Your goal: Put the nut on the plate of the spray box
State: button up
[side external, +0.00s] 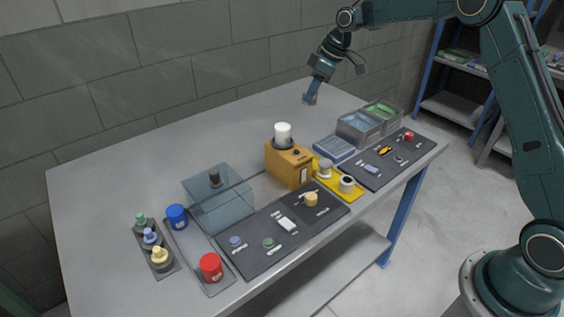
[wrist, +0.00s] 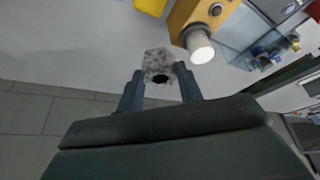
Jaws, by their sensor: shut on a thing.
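My gripper (side external: 311,94) hangs over the far side of the table, behind the grey bins. In the wrist view my gripper (wrist: 160,78) is shut on a speckled grey nut (wrist: 157,58) with a dark hole, held between the fingertips. A clear, bluish box (side external: 220,203) with a dark knob on top stands at the left middle of the table, well away from my gripper; it looks like the spray box. It also shows in the wrist view (wrist: 232,28), at upper right. I cannot make out its plate.
An orange machine (side external: 289,165) with a white cylinder (side external: 283,134) on top stands between my gripper and the clear box. The table's back is clear.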

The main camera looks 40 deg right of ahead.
dwell(0.4)
notch_tip(320, 180, up, 5)
jog(key=shift+r, duration=0.1)
jog(key=s+a+m+h, duration=0.3)
jog(key=a+m, duration=0.7)
jog(key=a, duration=1)
notch_tip(320, 180, down, 17)
jog(key=shift+w+t+h, duration=0.35)
jog(key=shift+t+h, duration=0.05)
jog(key=shift+f, duration=0.2)
jog(key=shift+f, duration=3.2)
